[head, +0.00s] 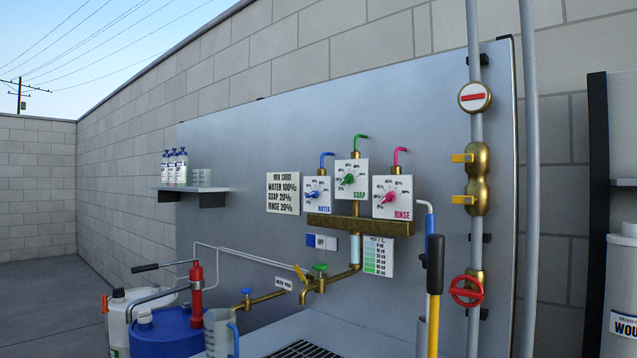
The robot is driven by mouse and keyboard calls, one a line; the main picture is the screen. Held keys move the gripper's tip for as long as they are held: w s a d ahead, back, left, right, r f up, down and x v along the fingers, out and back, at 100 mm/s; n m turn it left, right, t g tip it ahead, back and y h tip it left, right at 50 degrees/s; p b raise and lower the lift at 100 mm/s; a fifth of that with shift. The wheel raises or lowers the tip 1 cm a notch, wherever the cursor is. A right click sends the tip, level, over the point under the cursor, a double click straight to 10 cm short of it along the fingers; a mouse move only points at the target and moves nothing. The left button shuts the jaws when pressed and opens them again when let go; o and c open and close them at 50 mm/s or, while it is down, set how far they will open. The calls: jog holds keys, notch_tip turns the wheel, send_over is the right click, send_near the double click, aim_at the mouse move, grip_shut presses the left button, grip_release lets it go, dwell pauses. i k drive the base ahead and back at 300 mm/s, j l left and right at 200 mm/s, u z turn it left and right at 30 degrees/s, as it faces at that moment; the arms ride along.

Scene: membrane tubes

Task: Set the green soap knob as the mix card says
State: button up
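The green soap knob (347,180) sits on a white dial plate (355,167) marked SOAP, in the middle of the panel. Its pointer looks tilted, but the scale figures are too small to read, so I cannot tell its setting. The mix card (283,193) hangs to the left of the dials and seems to read WATER 100%, SOAP 20%, RINSE 20%. A blue water knob (313,194) is left of the soap knob and a pink rinse knob (388,198) is right of it. My gripper is not in view.
A brass manifold (360,226) runs under the dials. A yellow pole with a black grip (435,262) stands front right, near brass valves on a grey pipe (474,130). A blue drum (168,335) and jug (218,335) stand lower left. Space before the soap dial looks clear.

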aim_at(348, 178)
jog(key=i+j, duration=0.2)
jog(key=j, duration=0.2)
jog(key=i+j, duration=0.25)
jog(key=j, duration=0.15)
jog(key=i+j, duration=0.2)
jog(key=j, duration=0.2)
jog(key=i+j+u, duration=0.1)
jog(key=j, duration=0.3)
jog(key=i+j, duration=0.35)
